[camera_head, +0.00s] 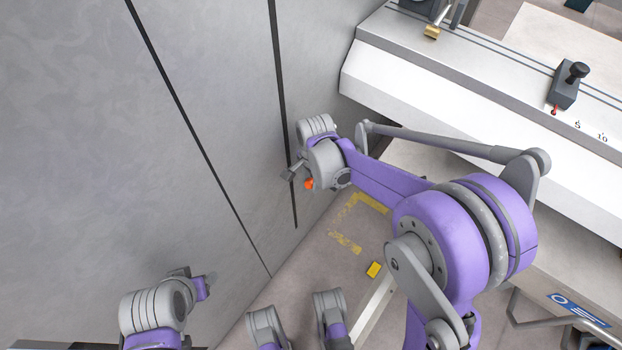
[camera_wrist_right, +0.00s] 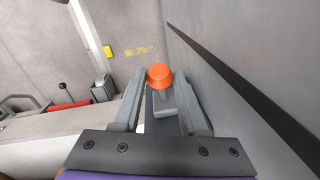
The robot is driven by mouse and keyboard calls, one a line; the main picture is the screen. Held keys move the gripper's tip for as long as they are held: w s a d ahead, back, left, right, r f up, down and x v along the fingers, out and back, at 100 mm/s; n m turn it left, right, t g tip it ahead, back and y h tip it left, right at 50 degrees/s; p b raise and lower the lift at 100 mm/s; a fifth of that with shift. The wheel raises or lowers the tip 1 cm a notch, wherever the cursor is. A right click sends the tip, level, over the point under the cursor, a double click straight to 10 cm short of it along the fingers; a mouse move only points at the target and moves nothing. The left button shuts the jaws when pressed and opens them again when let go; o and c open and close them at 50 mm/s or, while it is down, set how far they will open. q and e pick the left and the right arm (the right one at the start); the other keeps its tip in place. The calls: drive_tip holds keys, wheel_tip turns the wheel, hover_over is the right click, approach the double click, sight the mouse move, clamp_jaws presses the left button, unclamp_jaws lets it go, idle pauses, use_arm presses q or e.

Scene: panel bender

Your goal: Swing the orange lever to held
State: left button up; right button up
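The orange knob of the lever (camera_wrist_right: 160,76) shows in the right wrist view, on a grey arm beside the grey panel wall. In the head view only a small part of the orange knob (camera_head: 309,184) shows beside my right wrist. My right gripper (camera_wrist_right: 162,98) is open, its two fingers apart on either side of the lever as seen from the wrist; I cannot tell whether either touches it. In the head view my right gripper (camera_head: 290,172) is close to the wall and partly hidden by its wrist. My left gripper (camera_head: 205,287) is at lower left, its fingers not clear.
A tall grey wall (camera_head: 150,120) with dark vertical seams fills the left. A white machine bed (camera_head: 430,100) with a black-knobbed block (camera_head: 566,85) stands at upper right. The floor below shows worn yellow markings and a small yellow block (camera_head: 373,269).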

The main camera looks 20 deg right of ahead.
clamp_jaws()
idle(1.0)
